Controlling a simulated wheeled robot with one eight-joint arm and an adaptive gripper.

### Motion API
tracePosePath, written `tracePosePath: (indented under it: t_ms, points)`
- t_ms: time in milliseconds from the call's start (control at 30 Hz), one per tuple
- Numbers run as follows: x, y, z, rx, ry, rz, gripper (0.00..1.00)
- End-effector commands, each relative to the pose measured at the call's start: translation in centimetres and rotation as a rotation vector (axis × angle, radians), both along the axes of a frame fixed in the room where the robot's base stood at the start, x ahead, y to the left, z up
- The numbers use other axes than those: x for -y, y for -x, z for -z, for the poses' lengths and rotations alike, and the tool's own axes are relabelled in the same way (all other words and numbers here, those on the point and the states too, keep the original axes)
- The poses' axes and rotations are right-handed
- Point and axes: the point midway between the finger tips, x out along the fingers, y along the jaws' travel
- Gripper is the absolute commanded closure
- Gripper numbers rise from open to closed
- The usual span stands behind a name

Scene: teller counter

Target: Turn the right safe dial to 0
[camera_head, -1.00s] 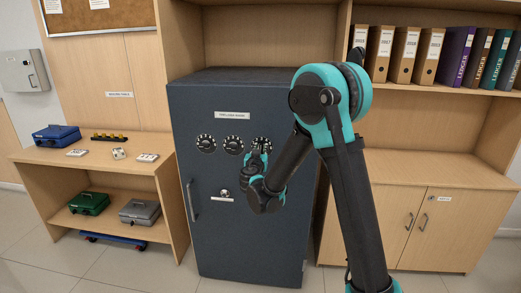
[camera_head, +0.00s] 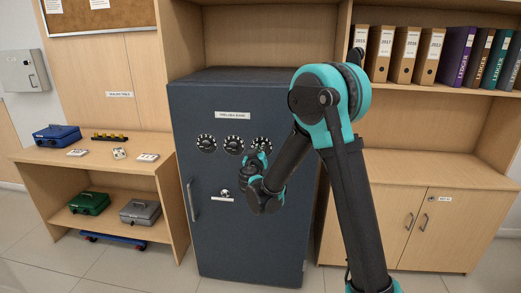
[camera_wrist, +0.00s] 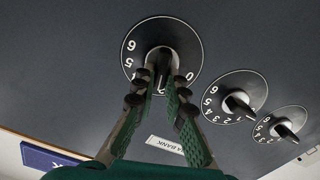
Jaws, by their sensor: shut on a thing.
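The dark blue-grey safe (camera_head: 245,235) has three round black dials in a row on its door. The right dial (camera_head: 263,141) is partly covered by my gripper (camera_head: 257,157) in the head view. In the wrist view the right dial (camera_wrist: 132,58) is the large one, with white numbers around its rim; some numbers are hidden by my fingers. My gripper (camera_wrist: 161,76) is shut on the dark knob (camera_wrist: 162,52) at its centre, one finger on each side. Which number the pointer marks cannot be told.
The middle dial (camera_head: 233,144) and left dial (camera_head: 206,143) are just left of my gripper. A wooden table (camera_head: 95,153) with small boxes stands left, a cabinet (camera_head: 387,222) right.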

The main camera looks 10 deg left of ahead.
Motion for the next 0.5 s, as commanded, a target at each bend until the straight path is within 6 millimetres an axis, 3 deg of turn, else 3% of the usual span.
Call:
tracePosePath:
  t_ms: [500]
  points:
    - [-0.6,0.03,0.35,-0.017,0.491,-0.001,1.0]
